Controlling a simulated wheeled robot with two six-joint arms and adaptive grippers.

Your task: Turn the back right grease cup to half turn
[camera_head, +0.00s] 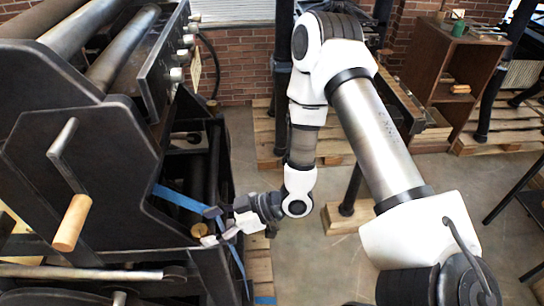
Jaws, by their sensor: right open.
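A small round brass-coloured cup (199,230) sits on the right-hand edge of the dark press frame (95,180); it looks like a grease cup, but I cannot tell whether it is the back right one. My right gripper (211,226) reaches in from the right, with its open fingers just to the right of this cup. The fingertips are close to the cup, and I cannot tell whether they touch it. The cup's turn position is too small to read. My left gripper is not in view.
A blue strap (178,199) runs along the frame beside my right gripper. A crank with a wooden handle (72,222) stands out at the left. Several pale knobs (176,74) line the press's upper panel. A wooden cabinet (450,75) stands at the back right. Floor shows at centre right.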

